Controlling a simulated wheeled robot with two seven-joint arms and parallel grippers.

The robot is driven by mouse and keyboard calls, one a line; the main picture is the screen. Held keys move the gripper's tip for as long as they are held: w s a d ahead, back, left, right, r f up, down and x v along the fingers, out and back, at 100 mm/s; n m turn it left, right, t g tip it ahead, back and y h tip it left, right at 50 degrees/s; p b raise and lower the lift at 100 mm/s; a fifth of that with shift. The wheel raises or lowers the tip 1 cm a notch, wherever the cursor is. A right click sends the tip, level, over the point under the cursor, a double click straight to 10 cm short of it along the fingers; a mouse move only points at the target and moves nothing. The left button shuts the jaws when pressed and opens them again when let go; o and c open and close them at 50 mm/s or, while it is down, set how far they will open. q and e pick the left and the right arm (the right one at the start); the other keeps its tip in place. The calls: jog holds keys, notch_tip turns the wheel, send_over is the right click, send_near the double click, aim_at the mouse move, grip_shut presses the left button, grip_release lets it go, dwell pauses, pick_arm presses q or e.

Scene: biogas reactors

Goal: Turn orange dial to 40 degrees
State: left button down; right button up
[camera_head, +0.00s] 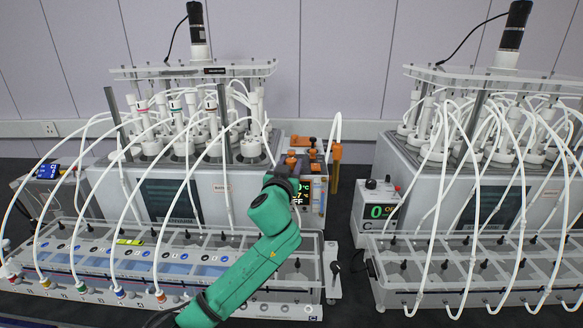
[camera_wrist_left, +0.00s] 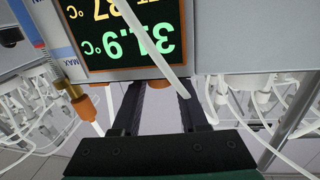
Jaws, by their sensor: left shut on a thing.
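The heating unit with the lit display (camera_head: 301,190) stands between the two reactors, and orange parts (camera_head: 303,142) sit on its top. My left gripper (camera_head: 291,163) reaches the top of this unit and is shut on the orange dial, which its fingers mostly hide. The dial's angle cannot be read. My right gripper is not in view.
A white tube (camera_wrist_left: 155,45) crosses the display. An orange-tipped fitting (camera_wrist_left: 88,108) is beside the fingers; an upright orange part (camera_head: 336,165) stands right of the unit. Tubed reactors (camera_head: 190,140) (camera_head: 490,150) flank it. A smaller box (camera_head: 378,211) shows a green 0.

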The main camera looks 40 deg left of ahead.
pick_arm(q)
jog(key=m+h+p, duration=0.1)
jog(key=m+t+h+p, duration=0.1)
jog(key=h, duration=0.1)
jog(key=m+h+p, duration=0.1)
jog(key=shift+s+a+r+t+h, duration=0.1)
jog(key=shift+a+r+t+h, duration=0.15)
jog(key=shift+t+h, duration=0.15)
jog(key=shift+a+f+m+h+p, duration=0.1)
jog(key=shift+f+m+h+p, duration=0.15)
jog(key=shift+m+h+p, duration=1.05)
jog(key=shift+c, duration=2.2)
grip_release()
